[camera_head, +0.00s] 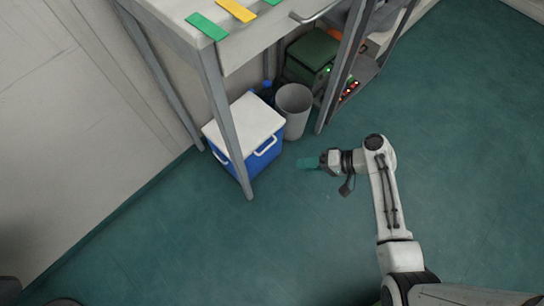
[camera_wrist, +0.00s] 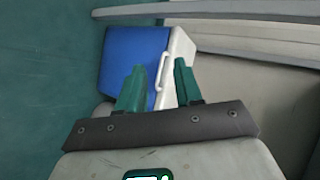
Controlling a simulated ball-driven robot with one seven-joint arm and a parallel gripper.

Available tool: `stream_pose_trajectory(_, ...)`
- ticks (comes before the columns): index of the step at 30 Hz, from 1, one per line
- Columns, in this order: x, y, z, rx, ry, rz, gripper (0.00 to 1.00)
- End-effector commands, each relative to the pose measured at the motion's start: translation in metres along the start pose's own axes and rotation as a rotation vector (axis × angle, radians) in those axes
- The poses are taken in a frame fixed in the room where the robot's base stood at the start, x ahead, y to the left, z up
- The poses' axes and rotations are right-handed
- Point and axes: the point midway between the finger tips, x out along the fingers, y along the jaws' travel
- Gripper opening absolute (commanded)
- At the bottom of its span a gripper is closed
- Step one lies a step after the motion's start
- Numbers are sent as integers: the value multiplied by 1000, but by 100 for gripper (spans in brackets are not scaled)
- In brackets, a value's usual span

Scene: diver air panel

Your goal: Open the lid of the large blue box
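The large blue box (camera_head: 264,160) is a cooler with a white lid (camera_head: 256,118) and white handles, standing on the floor under a grey table. The lid looks shut. A table leg crosses in front of the box in the head view. My gripper (camera_head: 308,163) points left at the box from the right, with a gap of floor between. In the wrist view the teal fingers (camera_wrist: 158,68) are apart with nothing held. Beyond them show the blue body (camera_wrist: 125,50), the white lid (camera_wrist: 182,48) and a white handle (camera_wrist: 162,72), partly covered by the fingers.
A grey bin (camera_head: 294,108) stands right beside the box. A table leg (camera_head: 232,140) rises close in front of it. A green case (camera_head: 312,50) and a low shelf unit with lit red parts lie farther back. The teal floor in front is clear.

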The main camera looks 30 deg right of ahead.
Motion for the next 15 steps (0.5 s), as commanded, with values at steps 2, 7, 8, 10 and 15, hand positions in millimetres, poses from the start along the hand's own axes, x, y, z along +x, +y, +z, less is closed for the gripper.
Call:
stream_pose_trajectory(2,25,29,-13,56,54,-88,35)
stream_pose_trajectory(7,47,49,-38,156,154,-244,35)
stream_pose_trajectory(8,49,51,-42,170,169,-265,35)
stream_pose_trajectory(10,53,55,-48,197,196,-304,35)
stream_pose_trajectory(15,57,56,-58,227,228,-352,35)
